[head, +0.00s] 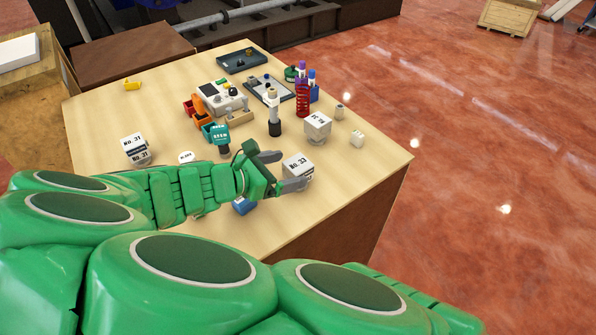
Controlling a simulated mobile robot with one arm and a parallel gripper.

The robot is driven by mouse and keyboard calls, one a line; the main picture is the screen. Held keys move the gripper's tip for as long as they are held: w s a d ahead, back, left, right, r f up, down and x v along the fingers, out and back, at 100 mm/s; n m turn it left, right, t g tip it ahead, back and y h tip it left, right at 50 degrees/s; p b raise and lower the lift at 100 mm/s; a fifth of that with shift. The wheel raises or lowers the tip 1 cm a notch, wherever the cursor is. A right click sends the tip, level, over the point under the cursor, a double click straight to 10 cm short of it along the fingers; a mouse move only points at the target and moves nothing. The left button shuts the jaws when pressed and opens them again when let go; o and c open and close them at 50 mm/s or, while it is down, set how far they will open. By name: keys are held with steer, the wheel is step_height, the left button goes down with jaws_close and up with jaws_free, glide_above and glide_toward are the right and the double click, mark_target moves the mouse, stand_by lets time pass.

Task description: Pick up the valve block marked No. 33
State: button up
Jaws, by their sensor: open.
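The valve block marked No. 33 (298,165) is a white cube with dark lettering on its top, sitting on the wooden table in the head view. My gripper (293,170) reaches it from the left with its jaws open. One finger is on the far side of the block and the other on its near side, overlapping its lower part in the picture. I cannot tell whether either finger touches it. Two similar white blocks stand on the table: one marked No. 31 (136,149) at the left, and one with upside-down lettering (317,126) behind No. 33.
A blue object (244,205) lies close below my gripper. A black-and-white cylinder (273,121), a red spring-like stand (302,101) and a grey machine (222,98) stand farther back. Table (335,190) right of No. 33 is clear.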

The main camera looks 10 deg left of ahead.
mark_target(299, 171)
steer(key=shift+s+a+f, duration=0.5)
steer(key=shift+a+f, duration=0.25)
steer(key=shift+f, duration=0.2)
steer(key=shift+w+a+x, duration=0.1)
steer(key=shift+x, duration=1.8)
steer(key=shift+w+a+x, duration=0.1)
steer(key=shift+a+x, duration=0.05)
steer(key=shift+x, duration=1.75)
steer(key=c, duration=1.5)
